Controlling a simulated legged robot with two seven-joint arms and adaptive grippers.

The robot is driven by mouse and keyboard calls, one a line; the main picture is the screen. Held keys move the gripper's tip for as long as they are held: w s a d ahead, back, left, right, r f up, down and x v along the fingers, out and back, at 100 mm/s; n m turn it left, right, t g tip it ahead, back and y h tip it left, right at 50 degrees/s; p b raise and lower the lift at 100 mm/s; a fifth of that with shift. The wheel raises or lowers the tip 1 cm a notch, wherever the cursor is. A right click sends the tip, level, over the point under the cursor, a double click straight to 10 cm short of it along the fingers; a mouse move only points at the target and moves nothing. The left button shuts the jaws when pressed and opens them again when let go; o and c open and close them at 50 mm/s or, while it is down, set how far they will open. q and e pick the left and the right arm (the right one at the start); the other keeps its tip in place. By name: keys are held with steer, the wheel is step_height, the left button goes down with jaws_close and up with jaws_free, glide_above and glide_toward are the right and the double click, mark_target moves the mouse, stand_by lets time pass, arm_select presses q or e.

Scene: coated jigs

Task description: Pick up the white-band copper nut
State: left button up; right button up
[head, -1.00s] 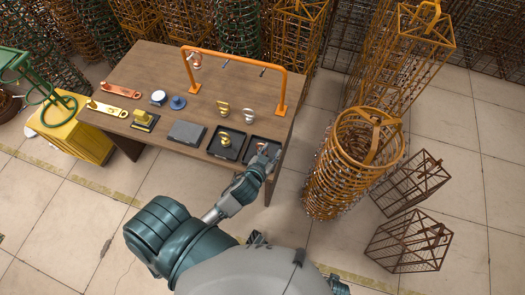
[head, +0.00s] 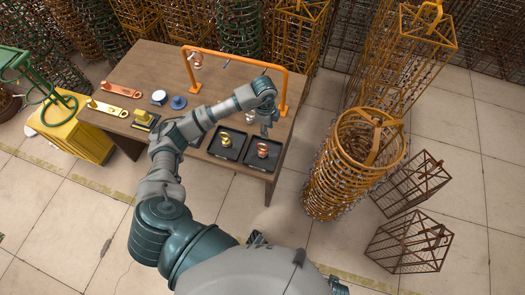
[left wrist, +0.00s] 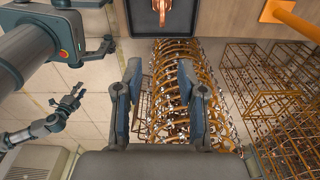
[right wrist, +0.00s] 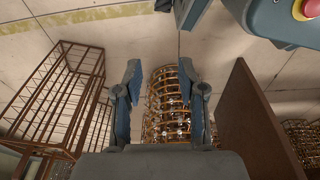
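A copper-coloured piece (head: 262,150) sits in the right-hand black tray (head: 266,165) near the table's front right corner. It also shows at the top edge of the left wrist view (left wrist: 162,10). A white band on it is too small to make out. My left gripper (head: 265,131) is above the table just behind this tray, apart from the piece. Its two fingers stand open and empty in the left wrist view (left wrist: 160,68). My right gripper (right wrist: 160,68) is open and empty, with floor and an orange wire cage beyond it.
A second black tray (head: 213,153) with a yellow piece (head: 224,139) lies to the left. An orange frame (head: 283,90) arches over the table's back right. A round orange wire cage (head: 318,190) stands right of the table. My left arm covers part of the tabletop.

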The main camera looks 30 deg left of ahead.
arm_select(q)
steer(key=a+f, duration=0.2)
steer(key=b, duration=0.2)
glide_above(262, 149)
steer(key=shift+n+y, duration=0.3)
steer(key=shift+y, duration=0.1)
steer(key=f, duration=0.8)
steer(key=shift+d+f, duration=0.3)
steer(key=shift+f, duration=0.05)
steer(key=f, duration=0.6)
steer(key=shift+a+f+b, duration=0.2)
steer(key=shift+a+b, duration=0.1)
steer(key=shift+a, duration=0.05)
jaws_close()
arm_select(e)
step_height(262, 149, up, 6)
steer(key=w, duration=0.2)
steer(key=shift+w, duration=0.4)
steer(key=shift+a+r, duration=0.1)
steer(key=shift+a, duration=0.05)
